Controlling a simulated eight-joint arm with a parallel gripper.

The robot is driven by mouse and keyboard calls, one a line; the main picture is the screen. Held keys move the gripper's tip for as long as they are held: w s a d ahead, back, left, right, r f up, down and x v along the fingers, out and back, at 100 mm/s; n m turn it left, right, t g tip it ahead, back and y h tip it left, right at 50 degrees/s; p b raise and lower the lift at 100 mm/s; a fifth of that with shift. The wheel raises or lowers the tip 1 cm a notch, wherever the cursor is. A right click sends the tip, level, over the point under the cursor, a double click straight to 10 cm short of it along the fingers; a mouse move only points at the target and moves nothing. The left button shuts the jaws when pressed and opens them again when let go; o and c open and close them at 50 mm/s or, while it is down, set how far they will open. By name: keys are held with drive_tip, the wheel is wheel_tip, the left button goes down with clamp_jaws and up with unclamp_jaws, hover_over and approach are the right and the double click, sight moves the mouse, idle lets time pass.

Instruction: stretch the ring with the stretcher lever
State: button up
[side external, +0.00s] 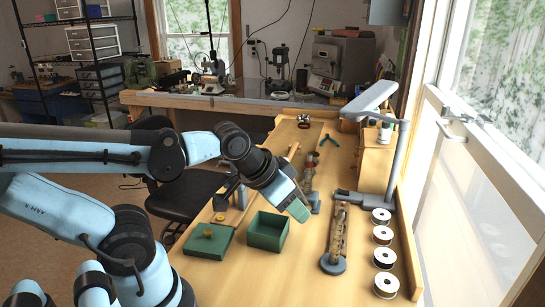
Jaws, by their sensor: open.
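My gripper (300,208) hangs above the middle of the wooden bench (300,280), just above and right of an open green box (268,232). It is open, and nothing shows between its fingers. A grey device with reddish and brown parts (310,172) stands behind my gripper, partly covered by it; it may be the stretcher. Another grey tool with an upright arm (240,196) stands left of my wrist, partly hidden. I cannot make out the ring or the lever for certain at this size.
A tall brown stand (337,232) is on the right, near several wire spools (382,234). A grey lamp (388,150) rises behind them. The front bench is clear.

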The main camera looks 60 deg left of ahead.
drive_tip(key=shift+o, duration=0.6)
wheel_tip(320, 180, up, 5)
drive_tip(key=m+g, duration=0.6)
drive_tip(key=m, duration=0.5)
hover_over(308, 181)
drive_tip(key=s, duration=0.6)
drive_tip(key=shift+w+a+y, duration=0.1)
drive_tip(key=shift+a+y, duration=0.25)
drive_tip(key=shift+y, duration=0.05)
drive_tip(key=f, duration=0.7)
drive_tip(key=w+f, duration=0.1)
drive_tip(key=f, duration=0.3)
drive_tip(key=shift+a+f, duration=0.25)
drive_tip(key=shift+f, duration=0.05)
clamp_jaws()
